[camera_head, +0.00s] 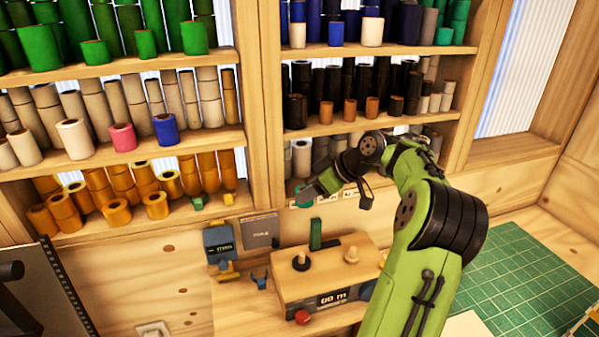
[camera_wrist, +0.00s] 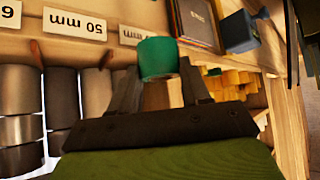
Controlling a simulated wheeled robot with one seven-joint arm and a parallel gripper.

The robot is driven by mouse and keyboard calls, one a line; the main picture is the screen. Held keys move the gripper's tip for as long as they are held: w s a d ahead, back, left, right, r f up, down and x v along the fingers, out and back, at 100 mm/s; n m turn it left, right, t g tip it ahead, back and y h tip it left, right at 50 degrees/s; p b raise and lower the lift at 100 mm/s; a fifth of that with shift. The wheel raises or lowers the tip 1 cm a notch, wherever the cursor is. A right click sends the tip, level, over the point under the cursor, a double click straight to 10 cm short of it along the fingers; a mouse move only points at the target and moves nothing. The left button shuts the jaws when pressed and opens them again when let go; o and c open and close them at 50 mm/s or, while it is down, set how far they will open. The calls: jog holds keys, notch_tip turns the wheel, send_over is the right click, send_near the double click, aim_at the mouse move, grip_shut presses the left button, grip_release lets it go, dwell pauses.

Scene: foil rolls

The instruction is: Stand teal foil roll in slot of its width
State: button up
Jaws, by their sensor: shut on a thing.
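The teal foil roll (camera_wrist: 158,58) is between my gripper's two fingertips (camera_wrist: 160,75) in the wrist view, and the fingers are shut on it. In the head view the teal roll (camera_head: 303,197) shows small at the end of my gripper (camera_head: 308,193), in front of the right rack's lowest bay. White width labels run along the shelf edge there. The wrist view shows a "50 mm" label (camera_wrist: 75,24) and a partly hidden label (camera_wrist: 131,35) beside the roll. Grey rolls (camera_wrist: 62,98) stand behind the labels. The slot openings are partly hidden by my gripper.
A bench with a metering box (camera_head: 335,275) stands below the rack, with a dark green upright piece and knobs on top. A blue device (camera_head: 219,243) is to its left. A rack upright (camera_head: 262,110) separates the bays. A green cutting mat (camera_head: 510,270) lies right.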

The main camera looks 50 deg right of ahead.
jog(key=w+d+p, duration=0.1)
jog(key=w, duration=0.1)
jog(key=w+d+p, duration=0.1)
jog(key=w, duration=0.1)
jog(key=w+d+p, duration=0.1)
jog(key=w, duration=0.1)
jog(key=shift+w+d, duration=0.3)
jog(key=shift+w+f, duration=0.1)
jog(key=shift+f, duration=0.15)
jog(key=shift+s+a+f+b, duration=0.1)
jog(key=shift+s+b, duration=0.1)
jog(key=shift+b, duration=0.15)
jog(key=o, duration=0.9)
jog(key=shift+w+f, duration=0.1)
jog(key=shift+f, duration=0.05)
